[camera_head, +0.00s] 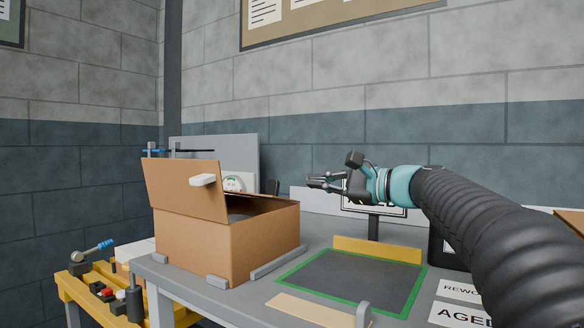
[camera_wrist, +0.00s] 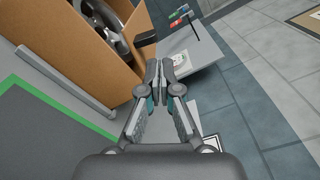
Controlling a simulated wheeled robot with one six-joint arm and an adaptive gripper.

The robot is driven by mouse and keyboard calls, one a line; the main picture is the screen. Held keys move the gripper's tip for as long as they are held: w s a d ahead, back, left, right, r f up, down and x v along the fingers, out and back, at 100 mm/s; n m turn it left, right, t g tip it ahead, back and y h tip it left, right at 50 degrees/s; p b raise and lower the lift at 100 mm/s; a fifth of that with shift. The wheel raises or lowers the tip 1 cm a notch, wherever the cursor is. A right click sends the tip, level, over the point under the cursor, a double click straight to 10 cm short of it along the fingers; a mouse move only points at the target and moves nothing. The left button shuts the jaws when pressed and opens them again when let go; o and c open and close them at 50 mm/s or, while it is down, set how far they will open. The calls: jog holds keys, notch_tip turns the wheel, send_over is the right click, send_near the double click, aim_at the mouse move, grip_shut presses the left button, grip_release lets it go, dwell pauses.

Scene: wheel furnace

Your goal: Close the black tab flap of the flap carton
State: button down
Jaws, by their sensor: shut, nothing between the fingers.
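The open brown flap carton (camera_head: 225,248) stands on the grey bench, at the upper left in the wrist view (camera_wrist: 75,45). Its near-left flap is raised and leans outward, with a white tab (camera_head: 203,181) on it. A small black tab (camera_head: 276,187) shows beyond the carton's far right edge; a black tab (camera_wrist: 145,39) shows beside the carton in the wrist view. Its flap is seen almost edge-on. My gripper (camera_head: 315,182) is shut and empty, above and to the right of the carton. In the wrist view its fingertips (camera_wrist: 159,64) are just below the black tab, apparently apart from it.
A grey wheel-like part (camera_wrist: 108,22) lies inside the carton. Grey rails (camera_head: 275,262) edge the carton's base. A green-bordered dark mat (camera_head: 350,280) lies to the right, with a yellow block (camera_head: 376,249) behind it. A grey panel with a gauge (camera_head: 234,183) stands behind the carton.

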notch_tip(320, 180, up, 8)
jog(key=w+n+g+h+p, duration=0.1)
jog(key=w+n+g+p, duration=0.15)
jog(key=n+p, duration=0.75)
jog(key=w+a+f+n, duration=0.1)
jog(key=a+n, duration=0.1)
jog(key=n, duration=0.2)
jog(key=w+a+f+n+b, duration=0.1)
jog(key=a+f+n, duration=0.1)
jog(key=a+n, duration=0.1)
jog(key=w+a+f+n, duration=0.1)
jog(key=a+n, duration=0.2)
jog(key=n, duration=0.2)
jog(key=shift+w+f+h+b, duration=0.15)
jog(key=shift+f+h+b, duration=0.15)
jog(key=shift+h+b, duration=0.1)
jog(key=shift+a+f, duration=0.1)
jog(key=shift+f, duration=0.75)
